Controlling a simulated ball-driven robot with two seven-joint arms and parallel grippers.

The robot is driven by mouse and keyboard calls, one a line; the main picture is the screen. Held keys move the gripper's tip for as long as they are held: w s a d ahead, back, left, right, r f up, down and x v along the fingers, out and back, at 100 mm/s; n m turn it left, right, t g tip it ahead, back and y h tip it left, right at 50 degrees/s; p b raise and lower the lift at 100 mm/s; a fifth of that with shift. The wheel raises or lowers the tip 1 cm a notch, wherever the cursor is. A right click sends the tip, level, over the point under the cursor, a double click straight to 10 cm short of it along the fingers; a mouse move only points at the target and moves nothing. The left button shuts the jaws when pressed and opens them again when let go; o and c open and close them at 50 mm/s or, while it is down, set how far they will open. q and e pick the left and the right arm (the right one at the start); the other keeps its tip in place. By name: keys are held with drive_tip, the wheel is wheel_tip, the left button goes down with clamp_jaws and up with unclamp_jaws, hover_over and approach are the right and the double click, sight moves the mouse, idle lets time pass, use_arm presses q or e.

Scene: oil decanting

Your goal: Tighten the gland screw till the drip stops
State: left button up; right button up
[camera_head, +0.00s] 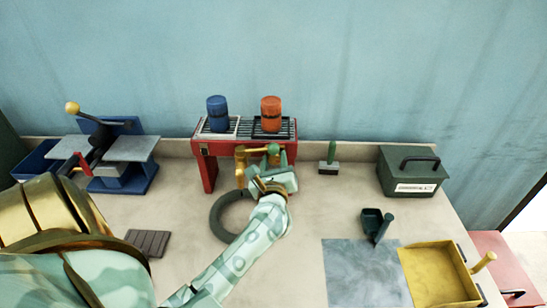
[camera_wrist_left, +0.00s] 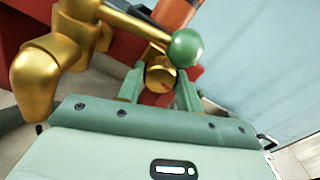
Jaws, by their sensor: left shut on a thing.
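The brass tap (camera_head: 241,163) sits at the front of the red stand, with its spout bulging large at the left of the left wrist view (camera_wrist_left: 35,80). Its lever ends in a green ball (camera_wrist_left: 186,47), just beyond my fingers. My left gripper (camera_wrist_left: 160,88) has its two green fingers on either side of a round brass gland screw (camera_wrist_left: 160,74) with a red mark on its face. It is shut on this screw. In the head view the gripper (camera_head: 272,175) hides the screw. No drip can be made out. My right gripper is in neither view.
The red stand (camera_head: 208,172) carries a blue canister (camera_head: 217,115) and an orange canister (camera_head: 270,115). A dark ring (camera_head: 220,222) lies by my left forearm. A brush (camera_head: 330,163), green box (camera_head: 408,172), scoop (camera_head: 372,222) and yellow tray (camera_head: 437,270) are right.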

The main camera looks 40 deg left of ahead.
use_arm(q)
drive_tip(key=m+p, duration=0.3)
drive_tip(key=m, duration=0.1)
drive_tip(key=shift+r, duration=0.15)
drive_tip(key=shift+m+p, duration=1.15)
drive_tip(key=shift+m, duration=0.65)
drive_tip(key=shift+f, duration=0.2)
drive_tip(key=o, duration=1)
drive_tip(key=shift+s+d, duration=0.1)
drive_tip(key=b+v, duration=0.1)
drive_tip(key=v, duration=1.5)
drive_tip(key=shift+s, duration=0.1)
